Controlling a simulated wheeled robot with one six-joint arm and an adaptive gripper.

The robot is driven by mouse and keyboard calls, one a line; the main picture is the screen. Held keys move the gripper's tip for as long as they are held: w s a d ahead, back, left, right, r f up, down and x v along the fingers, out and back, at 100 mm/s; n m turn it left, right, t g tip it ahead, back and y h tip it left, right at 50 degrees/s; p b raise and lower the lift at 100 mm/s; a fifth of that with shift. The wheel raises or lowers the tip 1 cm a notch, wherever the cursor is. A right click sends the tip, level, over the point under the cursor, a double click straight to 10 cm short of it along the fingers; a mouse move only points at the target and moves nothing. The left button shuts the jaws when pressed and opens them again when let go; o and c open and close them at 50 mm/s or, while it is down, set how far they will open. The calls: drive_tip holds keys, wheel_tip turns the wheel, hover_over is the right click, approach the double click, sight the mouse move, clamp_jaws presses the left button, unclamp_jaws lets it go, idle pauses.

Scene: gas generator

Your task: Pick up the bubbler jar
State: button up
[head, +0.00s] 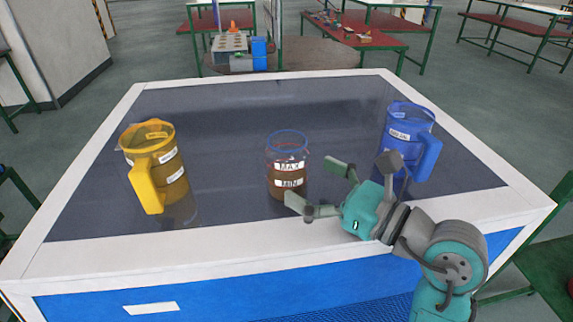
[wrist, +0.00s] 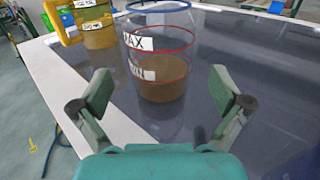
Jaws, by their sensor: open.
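The bubbler jar (head: 287,165) is a clear jar with MAX and MIN labels, a blue rim, a red ring and brown contents. It stands upright near the front middle of the dark tabletop. My gripper (head: 312,182) is open and empty at the jar's right front side in the head view. In the wrist view the jar (wrist: 160,55) stands ahead of my gripper (wrist: 160,98), roughly between the lines of the two fingers. The fingers do not appear to touch it.
A yellow jug (head: 155,160) stands at the left of the table and a blue jug (head: 408,138) at the right, behind my gripper. The table has a raised-looking white border (head: 150,262). The tabletop behind the jar is clear. Green-framed benches stand beyond.

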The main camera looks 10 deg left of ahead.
sight(286, 166)
drive_tip(key=shift+x, duration=2.8)
drive_tip(key=c, duration=1.5)
drive_tip(key=shift+o, duration=0.2)
drive_tip(key=shift+r, duration=0.1)
